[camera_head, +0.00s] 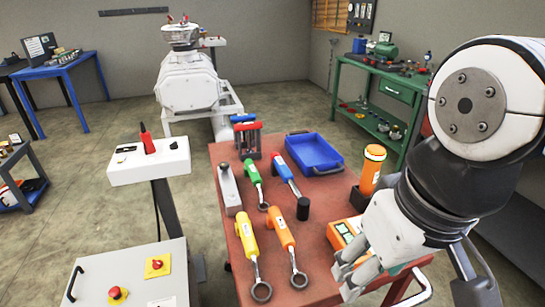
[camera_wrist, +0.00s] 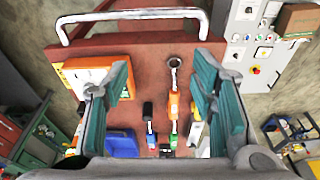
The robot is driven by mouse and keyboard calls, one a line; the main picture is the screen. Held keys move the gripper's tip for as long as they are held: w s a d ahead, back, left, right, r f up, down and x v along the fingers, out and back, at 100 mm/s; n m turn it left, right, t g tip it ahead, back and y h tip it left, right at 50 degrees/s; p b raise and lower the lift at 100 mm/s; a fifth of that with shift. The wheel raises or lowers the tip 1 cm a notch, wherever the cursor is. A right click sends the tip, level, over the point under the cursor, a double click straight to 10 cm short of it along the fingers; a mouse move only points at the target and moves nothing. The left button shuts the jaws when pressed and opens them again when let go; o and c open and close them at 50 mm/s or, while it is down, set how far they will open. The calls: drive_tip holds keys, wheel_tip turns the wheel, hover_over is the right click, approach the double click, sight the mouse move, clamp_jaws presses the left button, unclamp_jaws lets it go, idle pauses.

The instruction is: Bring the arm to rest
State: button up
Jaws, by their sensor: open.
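My arm comes in from the right in the head view, bent down beside the red cart top (camera_head: 225,155). My gripper (camera_head: 352,280) is low at the cart's right front side, next to an orange device (camera_head: 343,232). In the wrist view my gripper (camera_wrist: 158,68) has its two teal-padded fingers wide apart, with nothing held between them. Beyond the fingers lie the orange device (camera_wrist: 85,72) on the left and an orange ring-ended tool (camera_wrist: 173,108). The exact gap between gripper and cart top cannot be told.
Green (camera_head: 253,172), blue (camera_head: 286,172), yellow (camera_head: 247,234) and orange (camera_head: 281,230) ring-ended tools lie on the cart. A blue tray (camera_head: 314,152) and an orange cylinder (camera_head: 371,168) stand behind. The cart's metal handle (camera_wrist: 130,15) crosses the wrist view. A control stand (camera_head: 150,160) is left.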

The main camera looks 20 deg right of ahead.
wheel_tip(320, 180, up, 10)
drive_tip(key=t+p, duration=0.1)
drive_tip(key=p, duration=0.7)
drive_tip(key=shift+f+t, duration=0.2)
drive_tip(key=shift+t, duration=0.2)
drive_tip(key=shift+d, duration=0.1)
